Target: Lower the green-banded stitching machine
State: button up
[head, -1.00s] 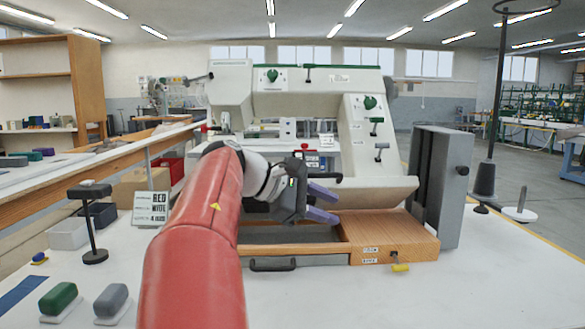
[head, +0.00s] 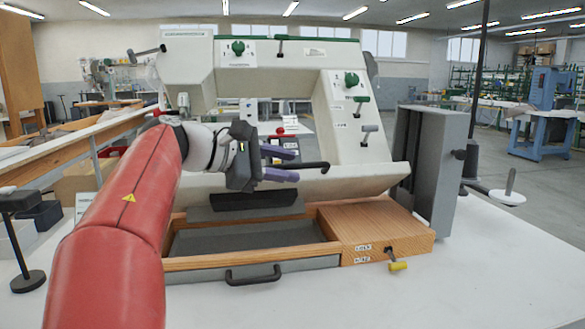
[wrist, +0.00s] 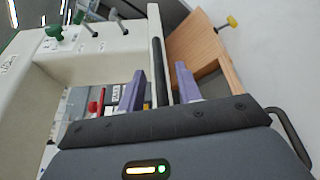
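The stitching machine (head: 340,130) is cream with a green band along its top arm. It is tipped up over an open wooden base box (head: 330,225), its bed slanting above the box. It also shows in the wrist view (wrist: 85,55). A black bar (head: 315,165) sticks out along the front of its bed. My gripper (head: 290,164) has two purple fingers, spread apart, one on each side of the bar. The wrist view shows the bar (wrist: 159,70) between the fingers (wrist: 159,85), with gaps visible. Whether either finger touches it I cannot tell.
A grey upright block (head: 430,165) stands right of the machine, with a thread stand (head: 505,190) beyond. A yellow-knobbed catch (head: 397,266) and a black handle (head: 252,277) are on the box front. A black stand (head: 25,255) is at left. The white tabletop in front is clear.

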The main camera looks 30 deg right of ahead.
jog(key=shift+x, duration=1.15)
grip_shut()
